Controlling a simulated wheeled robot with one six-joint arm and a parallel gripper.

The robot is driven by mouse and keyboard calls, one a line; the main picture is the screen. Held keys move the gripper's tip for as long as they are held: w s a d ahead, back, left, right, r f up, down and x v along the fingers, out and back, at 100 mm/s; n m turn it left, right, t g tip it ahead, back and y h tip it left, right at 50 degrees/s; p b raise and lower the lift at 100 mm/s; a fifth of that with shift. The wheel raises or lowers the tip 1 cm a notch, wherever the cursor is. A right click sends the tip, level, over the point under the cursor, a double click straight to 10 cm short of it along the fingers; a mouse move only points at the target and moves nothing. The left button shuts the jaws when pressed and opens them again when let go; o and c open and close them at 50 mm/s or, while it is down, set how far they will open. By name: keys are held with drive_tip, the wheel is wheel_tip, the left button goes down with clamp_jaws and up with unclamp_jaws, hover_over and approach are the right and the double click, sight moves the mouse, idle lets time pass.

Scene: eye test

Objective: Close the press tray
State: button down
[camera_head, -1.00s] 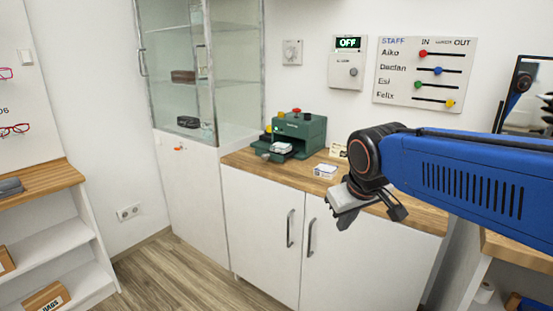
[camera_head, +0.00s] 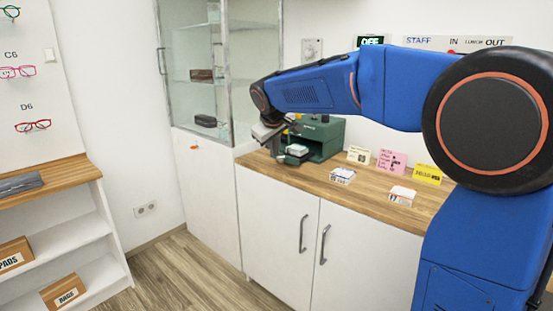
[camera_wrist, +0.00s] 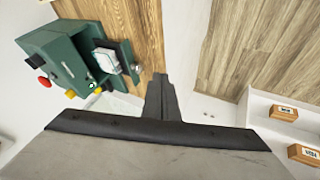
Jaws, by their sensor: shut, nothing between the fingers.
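The press (camera_head: 326,137) is a dark green box on the wooden counter, and my arm partly hides it. Its tray (camera_head: 291,160) sticks out at the front with a whitish block (camera_head: 297,150) on it. In the wrist view the press (camera_wrist: 42,45) is at upper left, and its tray (camera_wrist: 122,84) is out, carrying a clear and white piece (camera_wrist: 107,61). My gripper (camera_head: 277,150) is shut and empty, just left of the tray in the head view. In the wrist view its fingers (camera_wrist: 161,96) are together, apart from the tray.
Several small cards and a white box (camera_head: 342,176) stand on the counter (camera_head: 300,178) right of the press. A glass cabinet (camera_head: 200,100) rises behind and left of my gripper. White cupboards (camera_head: 280,230) are below. The floor in front is clear.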

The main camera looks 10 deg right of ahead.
sight(297, 149)
drive_tip(key=w+f, duration=0.2)
drive_tip(key=w, duration=0.1)
drive_tip(key=w+d+f, duration=0.1)
drive_tip(key=w+f, duration=0.2)
drive_tip(key=w+d+f, duration=0.1)
drive_tip(key=w+f, duration=0.2)
drive_tip(key=w, duration=0.1)
drive_tip(key=shift+w+d, duration=0.55)
drive_tip(key=shift+d, duration=0.15)
drive_tip(key=w+d, duration=0.2)
drive_tip(key=d, duration=0.1)
drive_tip(key=w+d, duration=0.5)
drive_tip(key=d, duration=0.2)
drive_tip(key=shift+w, duration=0.15)
drive_tip(key=shift+w+d+r, duration=0.1)
drive_tip(key=shift+w+d, duration=0.1)
drive_tip(key=shift+d, duration=0.1)
